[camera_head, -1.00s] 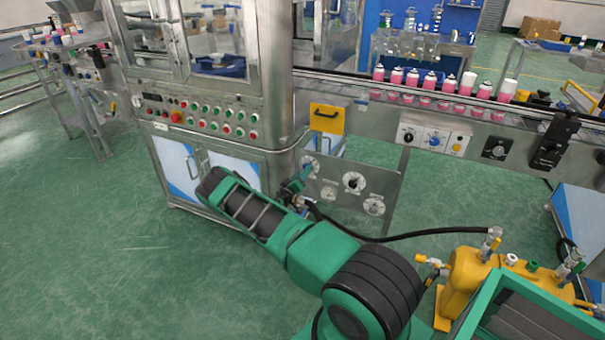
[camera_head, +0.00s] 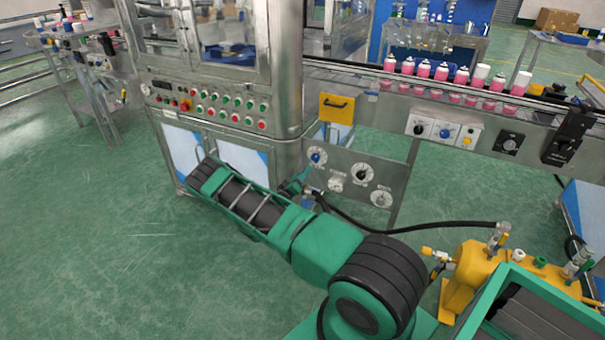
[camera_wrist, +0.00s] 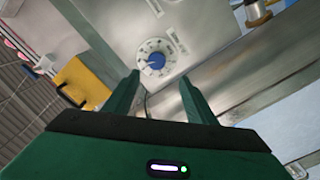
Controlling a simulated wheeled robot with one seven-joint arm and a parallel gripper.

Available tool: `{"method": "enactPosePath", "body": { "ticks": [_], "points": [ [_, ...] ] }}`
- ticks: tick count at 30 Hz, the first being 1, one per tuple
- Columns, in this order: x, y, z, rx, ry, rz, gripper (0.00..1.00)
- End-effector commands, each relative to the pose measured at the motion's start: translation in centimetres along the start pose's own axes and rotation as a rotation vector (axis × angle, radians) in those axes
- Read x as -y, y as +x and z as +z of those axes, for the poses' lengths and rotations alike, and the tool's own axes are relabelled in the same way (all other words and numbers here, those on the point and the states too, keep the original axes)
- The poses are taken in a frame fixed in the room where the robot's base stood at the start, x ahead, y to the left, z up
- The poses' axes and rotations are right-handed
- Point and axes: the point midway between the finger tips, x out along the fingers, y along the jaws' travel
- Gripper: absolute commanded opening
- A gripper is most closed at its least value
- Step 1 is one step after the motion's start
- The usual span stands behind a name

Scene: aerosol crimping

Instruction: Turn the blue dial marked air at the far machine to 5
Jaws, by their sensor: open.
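A blue dial (camera_head: 317,157) with a pale round scale sits at the upper left of a grey metal panel (camera_head: 395,190) beside the far machine. The same dial shows in the wrist view (camera_wrist: 155,61), ahead of the fingers and roughly between them. The lettering and numbers around it are too small to read. My gripper (camera_wrist: 160,85) is open and empty, its two green fingers apart and short of the dial. In the head view my gripper (camera_head: 297,184) is small, partly hidden by my arm, just below and left of the dial.
Black-pointer dials (camera_head: 363,174) share the panel. Another blue knob (camera_head: 444,132) is on the conveyor's control box. A yellow handled plate (camera_head: 336,108) hangs above the panel. A black hose (camera_head: 420,228) runs to a yellow tank (camera_head: 470,275). Pink cans (camera_head: 442,72) line the conveyor.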

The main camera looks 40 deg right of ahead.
Motion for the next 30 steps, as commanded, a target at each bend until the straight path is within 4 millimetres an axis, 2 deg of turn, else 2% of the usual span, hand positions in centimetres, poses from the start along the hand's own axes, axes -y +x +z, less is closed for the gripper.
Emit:
{"method": "enactPosePath", "body": {
  "ticks": [5, 10, 24, 30],
  "points": [
    [-0.6, 0.2, 0.3, 0.007, -0.098, 0.008, 0.51],
    [-0.6, 1.2, 0.2, 0.004, -0.116, 0.01, 0.51],
    [-0.7, 8.8, 0.2, 0.003, -0.115, 0.01, 0.51],
    [-0.7, 10.6, 0.2, 0.004, -0.115, 0.009, 0.51]
  ]
}}
